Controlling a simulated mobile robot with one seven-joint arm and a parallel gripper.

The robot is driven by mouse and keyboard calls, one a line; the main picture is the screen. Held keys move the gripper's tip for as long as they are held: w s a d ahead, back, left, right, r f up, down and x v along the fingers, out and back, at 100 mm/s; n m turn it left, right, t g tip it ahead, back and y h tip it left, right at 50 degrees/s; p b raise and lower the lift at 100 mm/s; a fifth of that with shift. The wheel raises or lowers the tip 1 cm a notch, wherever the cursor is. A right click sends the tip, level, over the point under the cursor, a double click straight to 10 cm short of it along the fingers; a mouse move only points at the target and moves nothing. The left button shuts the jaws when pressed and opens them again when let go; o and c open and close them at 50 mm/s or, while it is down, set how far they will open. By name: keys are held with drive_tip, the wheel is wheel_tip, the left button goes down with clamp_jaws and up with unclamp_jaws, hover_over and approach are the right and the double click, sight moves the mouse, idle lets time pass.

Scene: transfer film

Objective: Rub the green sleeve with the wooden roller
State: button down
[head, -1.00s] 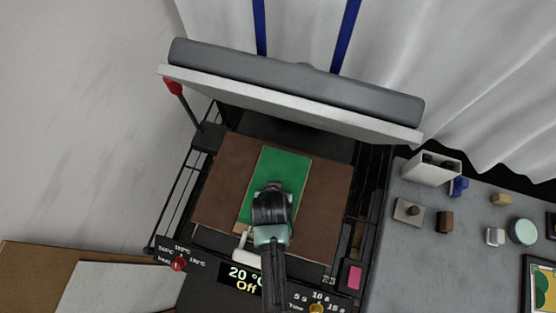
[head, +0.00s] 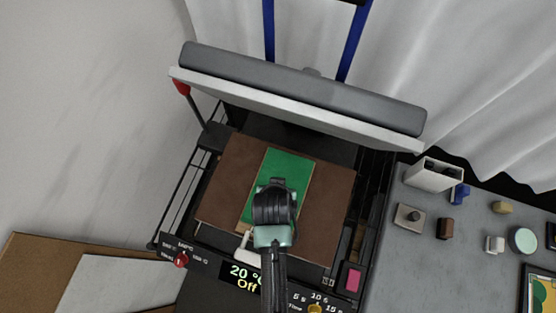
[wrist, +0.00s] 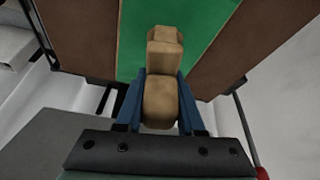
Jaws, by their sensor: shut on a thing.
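The green sleeve (head: 290,168) lies flat on the brown pad of the open press, with a tan strip along its edges. It also shows in the wrist view (wrist: 205,25). My gripper (wrist: 160,100) is shut on the wooden roller (wrist: 162,55), which is a tan wooden piece between the two blue fingers. In the wrist view the roller's far end lies over the green sleeve; I cannot tell whether it touches. In the head view my wrist covers the lower part of the sleeve and hides the roller.
The press's raised upper plate (head: 300,100) leans over the back of the brown pad (head: 222,190). A red-knobbed lever (head: 181,88) stands at left. The display (head: 243,277) reads 20 °C, Off. A grey table (head: 420,255) at right holds a white box (head: 433,175) and several small blocks.

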drive_tip(key=shift+r, duration=0.2)
drive_tip(key=shift+r, duration=1.5)
